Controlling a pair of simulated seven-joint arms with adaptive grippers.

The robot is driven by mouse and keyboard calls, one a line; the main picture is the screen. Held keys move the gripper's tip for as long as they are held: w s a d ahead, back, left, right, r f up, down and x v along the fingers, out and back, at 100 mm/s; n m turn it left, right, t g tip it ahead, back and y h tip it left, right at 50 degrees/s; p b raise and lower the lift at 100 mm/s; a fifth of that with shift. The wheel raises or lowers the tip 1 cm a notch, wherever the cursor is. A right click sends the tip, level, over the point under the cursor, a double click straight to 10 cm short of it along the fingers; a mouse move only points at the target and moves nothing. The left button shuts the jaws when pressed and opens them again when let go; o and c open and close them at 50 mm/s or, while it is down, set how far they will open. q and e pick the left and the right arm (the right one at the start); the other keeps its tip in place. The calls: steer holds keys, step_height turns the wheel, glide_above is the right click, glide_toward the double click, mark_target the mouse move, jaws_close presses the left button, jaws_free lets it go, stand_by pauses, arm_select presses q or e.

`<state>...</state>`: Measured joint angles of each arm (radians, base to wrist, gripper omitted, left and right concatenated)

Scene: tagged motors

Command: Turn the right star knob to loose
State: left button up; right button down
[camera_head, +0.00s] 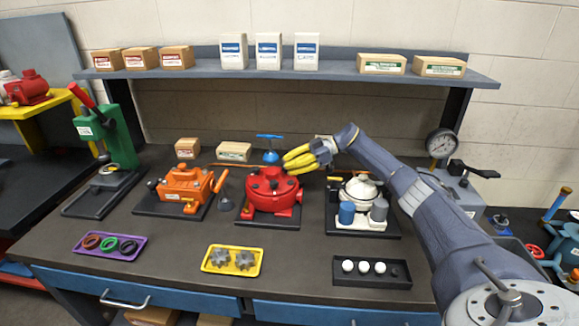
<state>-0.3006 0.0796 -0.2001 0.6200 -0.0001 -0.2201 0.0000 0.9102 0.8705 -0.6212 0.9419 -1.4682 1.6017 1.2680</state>
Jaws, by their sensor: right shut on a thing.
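A red round motor housing (271,193) with small dark parts on its lid sits on a dark base plate at the middle of the bench. My right gripper (291,160), with yellow fingers, reaches in from the right to the rear right of this housing. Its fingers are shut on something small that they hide. I cannot make out the right star knob; the fingers cover that side of the housing. My left gripper is not in view.
A blue-handled valve (270,150) stands close behind the housing. Trays lie in front: purple (138,245), yellow (232,271), black (394,281). A shelf (340,72) spans the back.

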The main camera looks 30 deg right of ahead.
steer(key=shift+w+a+f+n+g, duration=0.1)
steer(key=shift+a+f+n+g, duration=0.1)
steer(key=shift+n+g, duration=0.2)
steer(key=shift+f, duration=0.15)
steer(key=shift+r+y, duration=0.3)
stand_by(0.6)
steer(key=c, duration=1.5)
jaws_free()
steer(key=shift+a, duration=0.2)
steer(key=o, duration=0.3)
steer(key=shift+d, duration=0.15)
steer(key=shift+o, duration=0.2)
steer(key=v, duration=1.2)
steer(key=shift+w, duration=0.1)
